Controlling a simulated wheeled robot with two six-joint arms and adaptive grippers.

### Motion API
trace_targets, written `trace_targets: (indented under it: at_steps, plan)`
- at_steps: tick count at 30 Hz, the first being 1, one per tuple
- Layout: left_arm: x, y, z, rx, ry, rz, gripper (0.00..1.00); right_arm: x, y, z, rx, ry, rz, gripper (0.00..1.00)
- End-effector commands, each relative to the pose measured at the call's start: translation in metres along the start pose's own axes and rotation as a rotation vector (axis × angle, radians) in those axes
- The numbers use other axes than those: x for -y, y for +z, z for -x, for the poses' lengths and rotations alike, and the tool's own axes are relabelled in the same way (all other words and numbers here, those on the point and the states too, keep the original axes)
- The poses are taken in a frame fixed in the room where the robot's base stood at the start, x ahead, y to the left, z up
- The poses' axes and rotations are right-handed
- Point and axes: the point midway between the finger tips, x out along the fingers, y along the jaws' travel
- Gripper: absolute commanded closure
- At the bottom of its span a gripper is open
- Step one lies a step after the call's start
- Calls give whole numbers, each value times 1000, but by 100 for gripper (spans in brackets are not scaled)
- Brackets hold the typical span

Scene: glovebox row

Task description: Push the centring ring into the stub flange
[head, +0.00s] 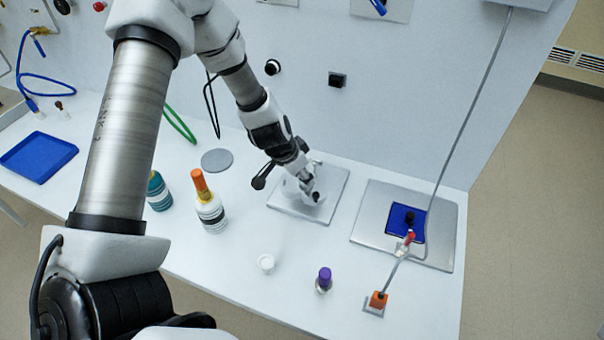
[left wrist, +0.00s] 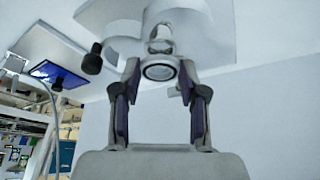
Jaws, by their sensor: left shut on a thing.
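My left gripper (head: 308,186) reaches down over a grey metal plate (head: 329,213) near the back wall in the head view. A pale stub fitting, seemingly the stub flange (head: 290,187), stands on that plate, partly hidden by the gripper. In the left wrist view, a small silvery ring, seemingly the centring ring (left wrist: 159,71), sits between the fingertips of the left gripper (left wrist: 160,82), which is shut on it. A pale metal fitting (left wrist: 176,18) lies just beyond the ring. I cannot tell whether ring and fitting touch. My right gripper is not in view.
A second plate with a blue pad (head: 397,218) and cable lies right. A blue tray (head: 38,157) lies far left.

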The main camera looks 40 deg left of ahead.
Motion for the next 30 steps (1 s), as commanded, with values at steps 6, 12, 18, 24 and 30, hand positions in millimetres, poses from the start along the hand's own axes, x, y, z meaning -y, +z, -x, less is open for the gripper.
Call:
trace_targets:
  at_steps: [6, 12, 18, 24, 30]
  plan:
    - [0, 0, 0, 0, 0, 2, 81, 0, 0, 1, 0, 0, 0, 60]
    - [0, 1, -3, 0, 0, 1, 81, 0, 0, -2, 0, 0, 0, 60]
    - [0, 3, -8, 0, 0, 1, 81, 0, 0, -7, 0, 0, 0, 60]
    - [0, 5, -12, 0, 0, 0, 81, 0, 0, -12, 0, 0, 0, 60]
    - [0, 7, -17, 0, 0, 0, 81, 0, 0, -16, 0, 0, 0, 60]
